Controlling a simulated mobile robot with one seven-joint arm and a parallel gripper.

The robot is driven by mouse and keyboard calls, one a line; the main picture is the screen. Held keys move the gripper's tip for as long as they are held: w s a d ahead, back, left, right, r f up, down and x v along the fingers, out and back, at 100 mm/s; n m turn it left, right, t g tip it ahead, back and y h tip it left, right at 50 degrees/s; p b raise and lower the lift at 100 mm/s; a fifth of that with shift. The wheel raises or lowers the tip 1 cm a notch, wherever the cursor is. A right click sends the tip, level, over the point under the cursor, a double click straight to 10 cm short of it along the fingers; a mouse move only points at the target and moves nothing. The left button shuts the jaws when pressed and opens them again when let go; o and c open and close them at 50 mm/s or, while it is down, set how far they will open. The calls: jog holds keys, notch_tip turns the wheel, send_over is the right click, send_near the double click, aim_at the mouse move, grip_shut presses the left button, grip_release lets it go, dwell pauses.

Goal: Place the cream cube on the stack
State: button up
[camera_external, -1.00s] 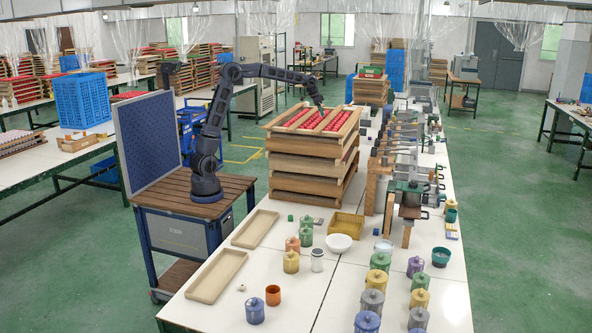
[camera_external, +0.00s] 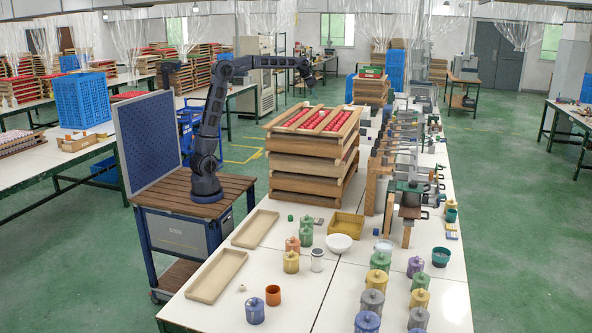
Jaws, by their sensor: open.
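My gripper (camera_external: 310,88) is raised in the air above the far end of a stack of wooden trays (camera_external: 312,165). It is small and far away in this view, and its fingers look open with nothing clear between them. The top tray holds rows of red pieces (camera_external: 312,120) between wooden slats. I cannot make out a cream cube for certain. A tiny whitish object (camera_external: 242,288) lies on the near table, too small to identify. A small green cube (camera_external: 290,218) sits on the table in front of the tray stack.
Two empty shallow trays (camera_external: 217,276) lie along the table's left edge. A yellow basket (camera_external: 346,226), a white bowl (camera_external: 339,243), an orange cup (camera_external: 273,295) and several lidded jars (camera_external: 255,311) stand nearby. Clamps and tools (camera_external: 402,175) line the right side of the stack.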

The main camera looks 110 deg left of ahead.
jog(key=shift+r, duration=0.2)
jog(key=s+d+f+m, duration=0.1)
jog(key=s+d+m, duration=0.15)
jog(key=d, duration=3.05)
jog(key=s+d+f+m+h, duration=0.1)
jog(key=s+d+f, duration=0.6)
jog(key=s+d, duration=0.3)
jog(key=s+d+f+m, duration=0.1)
jog(key=s+d+f, duration=0.7)
jog(key=s, duration=0.6)
jog(key=d, duration=0.2)
jog(key=shift+d+f+h, duration=0.3)
jog(key=shift+h, duration=0.1)
